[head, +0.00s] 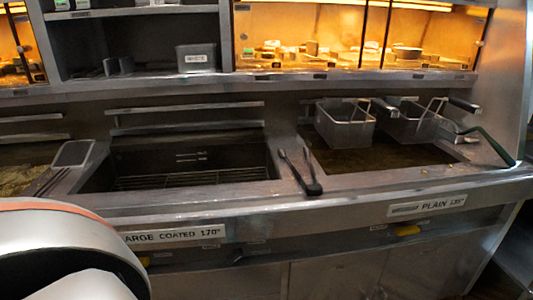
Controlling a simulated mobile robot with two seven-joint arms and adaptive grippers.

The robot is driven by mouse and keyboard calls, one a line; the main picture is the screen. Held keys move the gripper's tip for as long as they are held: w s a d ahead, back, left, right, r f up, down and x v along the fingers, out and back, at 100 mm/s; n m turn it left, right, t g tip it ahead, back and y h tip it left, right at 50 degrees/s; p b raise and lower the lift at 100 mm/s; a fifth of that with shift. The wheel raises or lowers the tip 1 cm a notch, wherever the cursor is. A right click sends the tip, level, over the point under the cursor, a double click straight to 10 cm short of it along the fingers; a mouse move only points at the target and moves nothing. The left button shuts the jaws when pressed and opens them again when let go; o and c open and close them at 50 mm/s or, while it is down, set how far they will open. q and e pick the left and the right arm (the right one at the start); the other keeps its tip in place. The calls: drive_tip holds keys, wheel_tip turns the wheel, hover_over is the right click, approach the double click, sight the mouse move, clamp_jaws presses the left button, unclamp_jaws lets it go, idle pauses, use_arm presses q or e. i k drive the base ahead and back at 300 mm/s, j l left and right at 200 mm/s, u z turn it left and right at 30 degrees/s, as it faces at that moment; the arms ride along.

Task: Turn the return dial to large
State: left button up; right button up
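No part that I can surely identify as the return dial shows. The fryer's front panel carries a yellow knob or handle (407,230) under the "PLAIN" label (427,206). Another yellow piece (144,261) is partly covered at the lower left, near the "LARGE COATED 170°" label (173,235). A small dark fitting (235,256) lies between them, too blurred to make out. A white and black rounded link of mine fills the lower left corner and hides part of the panel. Neither gripper is in view.
Two wire baskets (345,127) hang over the right fryer well (385,157). Black tongs (300,172) lie on the divider beside the left well (190,162). A lit warming cabinet (350,35) and a grey "WASTE" bin (196,60) are behind. The space before the right panel looks clear.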

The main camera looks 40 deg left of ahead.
sight(237, 254)
drive_tip(key=i+l+u, duration=0.1)
drive_tip(key=u, duration=0.25)
drive_tip(key=l+u, duration=0.6)
drive_tip(key=u, duration=0.15)
drive_tip(key=l+u, duration=0.6)
drive_tip(key=l, duration=0.15)
